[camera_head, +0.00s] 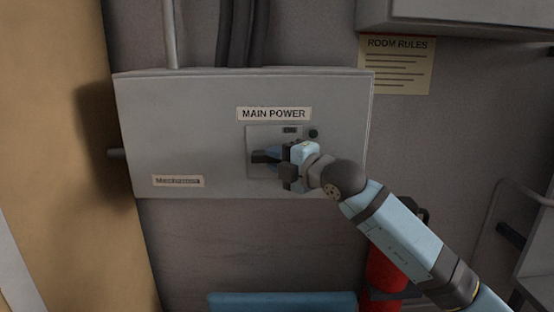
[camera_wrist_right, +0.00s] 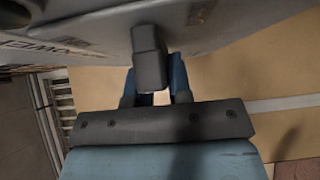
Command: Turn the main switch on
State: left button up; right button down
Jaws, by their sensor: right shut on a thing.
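The main switch sits on a grey box (camera_head: 190,120) under a "MAIN POWER" label (camera_head: 274,114). Its square plate (camera_head: 256,134) carries a small "ON" mark (camera_head: 290,130) at the upper right. My right gripper (camera_head: 268,157) is at the plate and hides much of the switch in the head view. In the right wrist view the dark grey switch handle (camera_wrist_right: 150,62) sticks out from the box towards my blue fingers (camera_wrist_right: 156,88), which are shut on it. Part of the grip is hidden behind the handle. My left gripper is not in view.
A small dark round lamp or button (camera_head: 313,133) is right of the plate. A "Mechanical"-like label (camera_head: 178,181) is lower left. A room rules sheet (camera_head: 396,64) hangs at the upper right. A red cylinder (camera_head: 384,272) stands below, partly behind my right arm.

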jog(key=shift+r+n+g+h+b, duration=0.1)
jog(key=shift+n+g+h+b, duration=0.2)
jog(key=shift+n+g+h, duration=0.3)
jog(key=shift+r+n+g+h, duration=0.1)
jog(key=shift+n+g+h, duration=0.4)
jog(key=shift+n+h, duration=0.65)
jog(key=shift+a+n+g+h, duration=0.1)
jog(key=shift+n+g+h, duration=0.2)
jog(key=shift+n+h, duration=0.5)
jog(key=n+h+b, duration=0.1)
jog(key=h+b, duration=0.1)
jog(key=h, duration=0.1)
jog(key=shift+a+g, duration=0.1)
jog(key=shift+g, duration=0.2)
jog(key=n+h+b, duration=0.1)
jog(key=h, duration=0.1)
jog(key=n+h+b, duration=0.1)
jog(key=h+b, duration=0.1)
jog(key=shift+a+r+n+h, duration=0.1)
jog(key=shift+a+n+h, duration=0.05)
jog(key=shift+n+h, duration=0.15)
jog(key=shift+b, duration=0.3)
jog(key=c, duration=1)
grip_release()
jog(key=shift+c, duration=0.2)
